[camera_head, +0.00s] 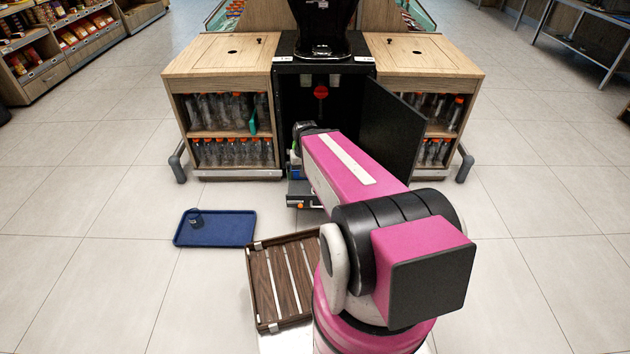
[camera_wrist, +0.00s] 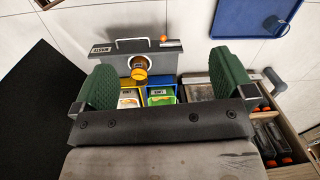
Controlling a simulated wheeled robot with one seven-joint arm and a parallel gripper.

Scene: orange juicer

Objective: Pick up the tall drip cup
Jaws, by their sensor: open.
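In the wrist view my gripper (camera_wrist: 165,78) is open, with its two green fingers wide apart and nothing held between them. It is over an open drawer (camera_wrist: 178,56) with a grey labelled front. A small round cup-like container (camera_wrist: 140,66), amber with a dark inside, stands in the drawer behind the front panel, between the fingers but nearer the left one. I cannot tell whether it is the tall drip cup. A small dark cup (camera_head: 195,221) stands on the blue tray (camera_head: 230,230) on the floor. In the head view my arm hides most of the gripper.
Yellow (camera_wrist: 131,98) and green (camera_wrist: 160,96) boxes sit beside the container in the drawer. The cabinet's black door (camera_head: 388,130) hangs open on the right. A slatted brown crate (camera_head: 260,290) is on the near left. The floor to the left and right is clear.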

